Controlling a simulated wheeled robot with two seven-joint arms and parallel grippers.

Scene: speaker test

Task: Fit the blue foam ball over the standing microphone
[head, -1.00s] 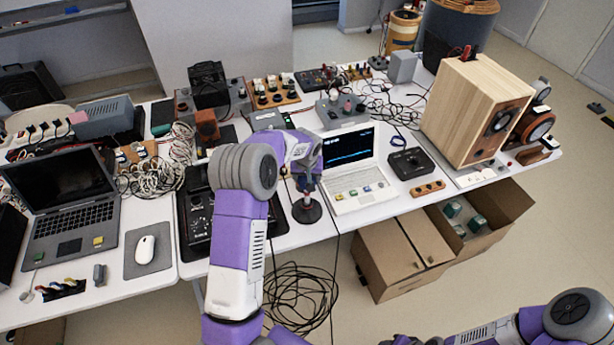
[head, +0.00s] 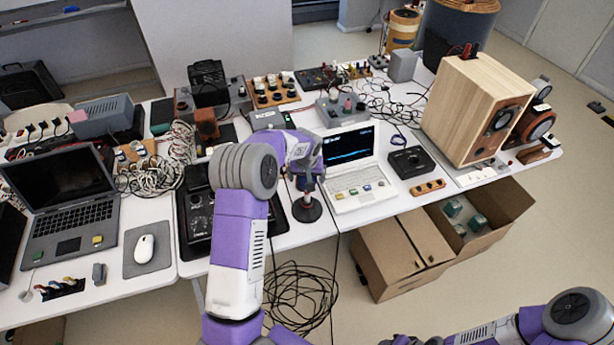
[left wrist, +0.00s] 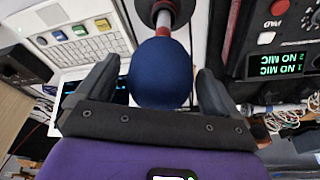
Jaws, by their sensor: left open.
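The blue foam ball (left wrist: 159,74) sits between the spread fingers of my left gripper (left wrist: 152,88) in the left wrist view, with a gap on both sides. It is in line with the end of the microphone stand's red and pale stem (left wrist: 164,22) and covers what lies beneath it, so the microphone's head is hidden. The stand's black round base (head: 307,209) is on the white table in the head view. My left gripper (head: 306,180) is open above that base. The ball cannot be clearly made out there. My right gripper's fingers do not show.
A white laptop (head: 350,180) stands just right of the stand, and a black mixer (head: 200,215) is to its left. A wooden speaker (head: 470,110) is further right. A unit's display (left wrist: 280,65) reads "NO MIC" on two lines. Cables hang before the table.

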